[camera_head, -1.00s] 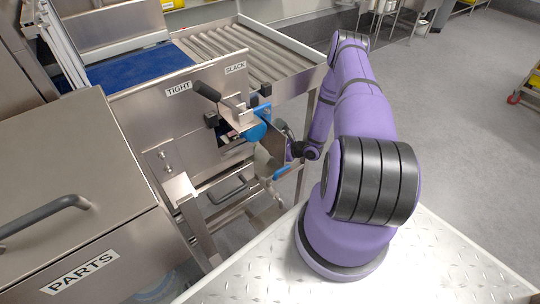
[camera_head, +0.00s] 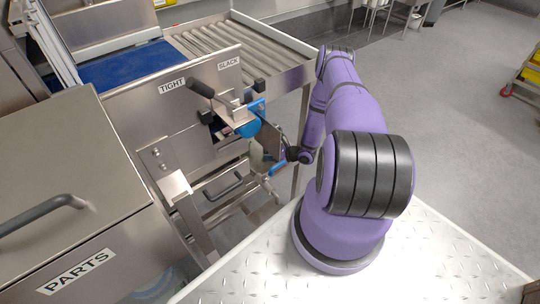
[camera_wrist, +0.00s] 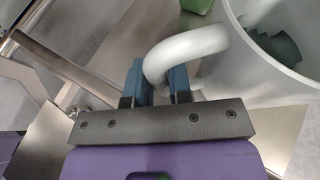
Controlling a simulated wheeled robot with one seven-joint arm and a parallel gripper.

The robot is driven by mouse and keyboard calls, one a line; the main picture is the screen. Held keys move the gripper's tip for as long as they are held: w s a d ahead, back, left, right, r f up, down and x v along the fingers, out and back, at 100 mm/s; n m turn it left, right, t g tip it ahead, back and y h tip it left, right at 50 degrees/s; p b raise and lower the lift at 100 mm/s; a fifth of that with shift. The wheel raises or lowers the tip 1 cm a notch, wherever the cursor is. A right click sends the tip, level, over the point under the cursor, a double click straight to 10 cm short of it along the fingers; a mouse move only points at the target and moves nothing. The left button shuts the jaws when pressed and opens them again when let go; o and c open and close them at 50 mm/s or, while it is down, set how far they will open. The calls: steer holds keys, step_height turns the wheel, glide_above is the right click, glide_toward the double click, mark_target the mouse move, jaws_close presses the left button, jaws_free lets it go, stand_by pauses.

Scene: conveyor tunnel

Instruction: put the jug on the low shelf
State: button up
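The jug (camera_wrist: 265,70) is whitish and fills the upper right of the wrist view, seen partly from above. Its thick curved handle (camera_wrist: 195,45) runs down between the blue fingers of my gripper (camera_wrist: 160,82). The handle fills the gap between the fingers, and both appear to touch it. In the head view, my gripper (camera_head: 276,168) is beside the machine's front panel, left of my purple arm. The jug cannot be made out clearly there. I cannot tell which surface is the low shelf.
The steel machine panel (camera_head: 150,110) has TIGHT and SLACK labels and a black-handled lever (camera_head: 202,90). A roller conveyor (camera_head: 225,45) lies behind it. A steel PARTS bin (camera_head: 60,170) stands at left. Open grey floor (camera_head: 455,130) is at right. Green pieces (camera_wrist: 275,42) show in the jug.

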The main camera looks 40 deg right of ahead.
steer(key=o, duration=0.3)
steer(key=shift+r, duration=0.1)
steer(key=v, duration=1.2)
